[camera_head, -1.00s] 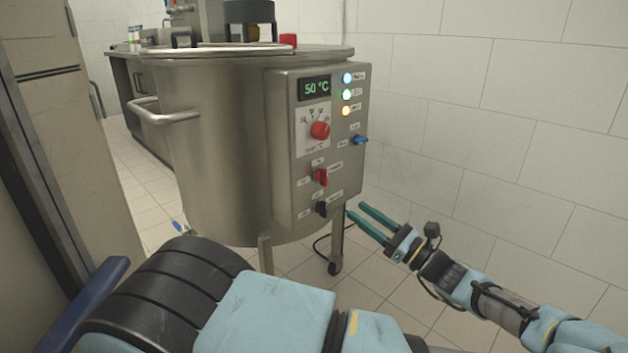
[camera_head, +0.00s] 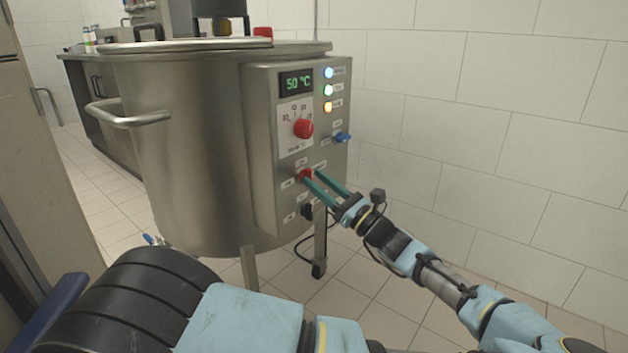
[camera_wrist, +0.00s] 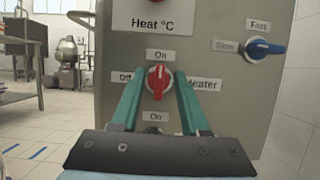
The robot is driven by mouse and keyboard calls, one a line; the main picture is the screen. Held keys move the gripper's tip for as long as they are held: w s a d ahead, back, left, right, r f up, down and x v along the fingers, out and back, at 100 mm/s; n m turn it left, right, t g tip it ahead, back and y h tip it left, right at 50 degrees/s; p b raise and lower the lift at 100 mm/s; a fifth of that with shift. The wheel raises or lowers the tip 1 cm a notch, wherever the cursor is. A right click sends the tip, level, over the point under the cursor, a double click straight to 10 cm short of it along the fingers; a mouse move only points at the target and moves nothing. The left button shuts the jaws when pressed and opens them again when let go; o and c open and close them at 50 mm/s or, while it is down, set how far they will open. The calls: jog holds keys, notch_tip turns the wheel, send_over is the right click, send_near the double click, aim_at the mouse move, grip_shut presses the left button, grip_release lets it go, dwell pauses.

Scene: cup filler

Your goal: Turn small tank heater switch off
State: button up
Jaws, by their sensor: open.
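The red heater switch (camera_wrist: 158,82) is on the front of the steel control box (camera_head: 262,190), with a label "On" above it and "Heater" to its right in the wrist view. Its white mark points up toward "On". My gripper (camera_head: 306,175) is open, and its two green fingers (camera_wrist: 158,88) stand on either side of the red switch. Whether they touch the switch I cannot tell. The head view also shows the red switch (camera_head: 306,173) between the fingertips, partly covered.
Above are the red heat dial (camera_head: 303,128), a display reading 50 °C (camera_head: 296,83) and lit lamps (camera_head: 328,89). A blue switch (camera_head: 342,137) is to the right. A black switch (camera_head: 307,212) is below my fingers. The white tiled wall (camera_head: 450,120) is at right.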

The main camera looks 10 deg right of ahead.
jog(key=shift+w+a+r, duration=0.3)
jog(key=shift+w+a, duration=0.15)
jog(key=shift+a, duration=0.05)
jog(key=shift+c, duration=0.3)
grip_shut()
